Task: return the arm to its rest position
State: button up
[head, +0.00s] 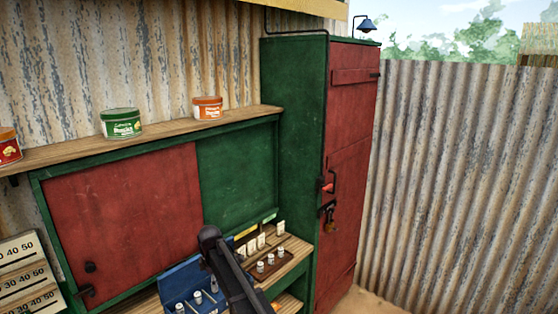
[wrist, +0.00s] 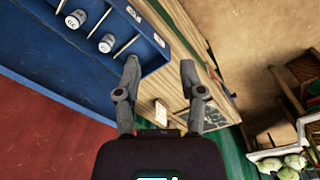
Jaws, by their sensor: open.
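My gripper (wrist: 160,75) shows in the wrist view with its two fingers spread apart and nothing between them. It is above the edge of the wooden counter, beside a blue tray (wrist: 142,55) that holds white weights (wrist: 107,42). In the head view my dark arm reaches over the counter at the bottom middle, and the fingers cannot be made out there. The arm partly hides the blue tray (head: 172,284).
A green cabinet with a red door (head: 350,130) stands right of the counter. A brown tray (head: 285,256) holds several small weights. Tubs, including a green one (head: 121,123), stand on the shelf (head: 160,137). In the wrist view, crates (wrist: 290,115) stand at the right.

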jog(key=s+d+f+m+b, duration=0.3)
jog(key=s+d+m, duration=0.3)
jog(key=d, duration=0.7)
jog(key=s+d+f+m+b, duration=0.3)
jog(key=s+d+m, duration=0.4)
jog(key=d, duration=0.6)
jog(key=s+d+f+m+b, duration=0.3)
jog(key=s+d+m, duration=0.4)
jog(key=d, duration=0.6)
jog(key=shift+s+d+f, duration=0.15)
jog(key=shift+s+f, duration=0.5)
jog(key=shift+s, duration=0.4)
